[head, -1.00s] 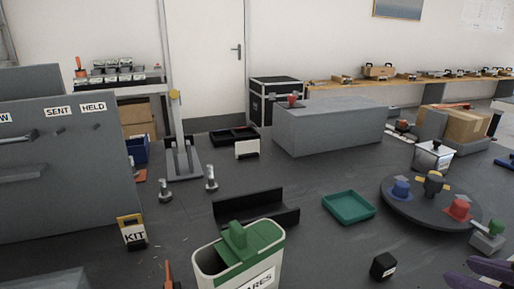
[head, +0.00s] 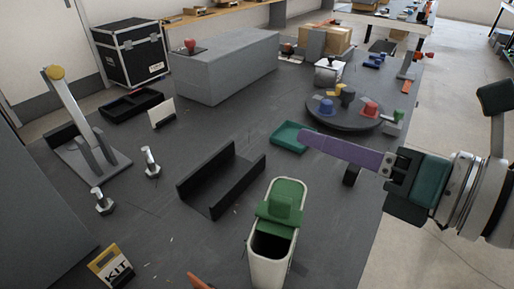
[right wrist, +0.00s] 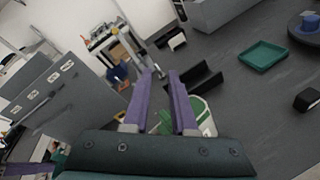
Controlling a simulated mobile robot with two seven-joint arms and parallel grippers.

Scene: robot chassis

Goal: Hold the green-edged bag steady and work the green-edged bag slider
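The green-edged bag (head: 268,262) looks like a white, box-like container with a green rim, standing upright at the bottom centre of the head view. Its slider (head: 282,205) is a raised green block across the top, with a dark opening on the near side. The bag also shows in the right wrist view (right wrist: 207,122), partly hidden behind a finger. My right gripper (head: 305,139) has purple fingers and is empty, above and right of the bag in the head view. The right wrist view shows its fingers apart. A purple finger, likely my left gripper's (right wrist: 28,169), shows at the lower left there.
A black angled channel (head: 222,182) lies left of the bag. A teal tray (head: 289,138) and a round turntable (head: 343,120) with coloured pieces lie farther back. The table's right edge is close to the bag.

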